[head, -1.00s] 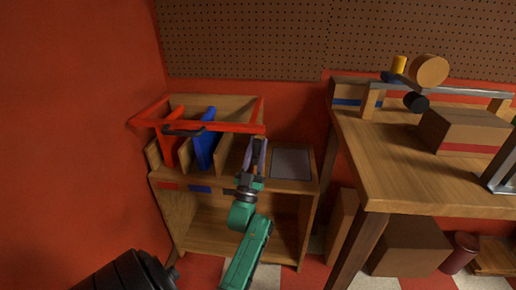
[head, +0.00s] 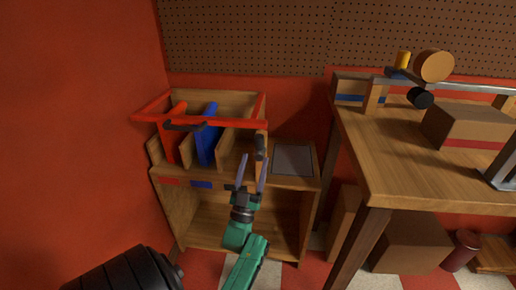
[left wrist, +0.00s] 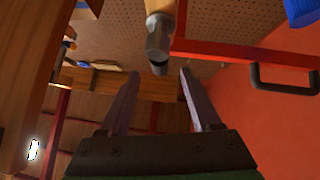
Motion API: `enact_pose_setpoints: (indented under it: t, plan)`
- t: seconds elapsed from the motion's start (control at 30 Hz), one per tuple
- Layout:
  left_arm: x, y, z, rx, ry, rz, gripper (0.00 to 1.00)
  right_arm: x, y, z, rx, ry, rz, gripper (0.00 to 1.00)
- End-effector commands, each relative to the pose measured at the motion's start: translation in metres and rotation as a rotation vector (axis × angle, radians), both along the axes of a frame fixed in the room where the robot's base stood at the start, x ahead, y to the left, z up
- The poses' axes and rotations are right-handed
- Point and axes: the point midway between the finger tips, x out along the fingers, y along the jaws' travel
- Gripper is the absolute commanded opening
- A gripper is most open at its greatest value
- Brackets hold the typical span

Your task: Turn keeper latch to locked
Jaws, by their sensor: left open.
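A red frame (head: 225,124) lies across the top of a wooden rack, with a dark handle (head: 184,126) on its front bar. The handle also shows at the right in the left wrist view (left wrist: 285,88). A small tan and dark upright piece (head: 261,146), which may be the keeper latch, stands by the frame's right end. In the left wrist view it is a tan rod with a grey end (left wrist: 158,38). Whether it is locked I cannot tell. My left gripper (head: 252,168) is open and empty, its fingertips (left wrist: 159,73) just short of the grey end. My right gripper is not in view.
The rack holds a red panel (head: 171,140) and a blue panel (head: 207,136) in its slots. A grey plate (head: 293,159) lies on the cabinet top at right. A wooden workbench (head: 400,180) bounds the right side; a red wall (head: 80,120) bounds the left.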

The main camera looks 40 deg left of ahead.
Motion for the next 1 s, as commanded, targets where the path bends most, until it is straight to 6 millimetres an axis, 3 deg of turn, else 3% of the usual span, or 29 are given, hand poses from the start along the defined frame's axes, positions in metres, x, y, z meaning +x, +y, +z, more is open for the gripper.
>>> enact_pose_setpoints:
  t: [0.1,0.3,0.9,1.0]
  plan:
    - [-0.023,-0.011,-0.029,-0.003,0.005,0.0,0.64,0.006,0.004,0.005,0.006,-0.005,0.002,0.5]
    - [-0.046,-0.024,-0.054,-0.002,0.001,0.0,0.64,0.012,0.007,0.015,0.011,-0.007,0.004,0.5]
    - [-0.05,-0.025,-0.056,-0.001,-0.001,0.0,0.64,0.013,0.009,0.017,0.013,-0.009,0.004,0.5]
    - [-0.041,-0.027,-0.064,-0.019,0.046,-0.02,0.64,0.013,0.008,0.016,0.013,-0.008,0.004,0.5]
